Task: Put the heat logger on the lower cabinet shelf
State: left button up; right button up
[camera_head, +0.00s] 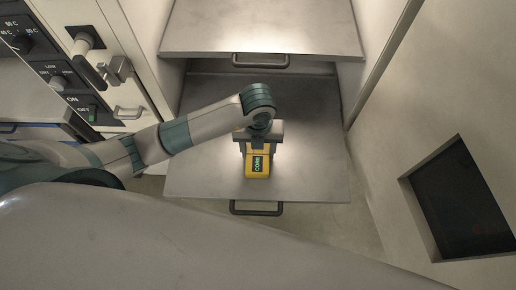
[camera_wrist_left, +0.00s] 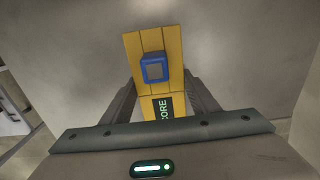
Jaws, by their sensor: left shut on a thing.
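The heat logger is a yellow box (camera_head: 258,163) with a dark label reading CORE; in the wrist view the yellow box (camera_wrist_left: 158,82) also shows a blue square part on it. My left gripper (camera_head: 260,146) is shut on it from above. The logger is over the lower cabinet shelf (camera_head: 205,175), a grey metal plate pulled out with a dark handle at its front. I cannot tell whether the logger touches the shelf. In the wrist view both left fingers (camera_wrist_left: 160,100) flank the box. My right gripper is not in view.
An upper shelf (camera_head: 262,25) with its own handle (camera_head: 260,61) sits above and behind. A control panel (camera_head: 50,65) with knobs is at the left, and a door with a dark window (camera_head: 462,205) is at the right. The lower shelf is bare around the logger.

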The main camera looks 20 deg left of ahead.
pick_arm(q)
jog(key=shift+f, duration=0.15)
jog(key=o, duration=1.2)
jog(key=shift+c, duration=0.2)
jog(key=shift+o, duration=0.2)
notch_tip(320, 180, up, 12)
jog(key=p, duration=0.9)
jog(key=shift+r+p, duration=0.2)
jog(key=shift+p, duration=0.2)
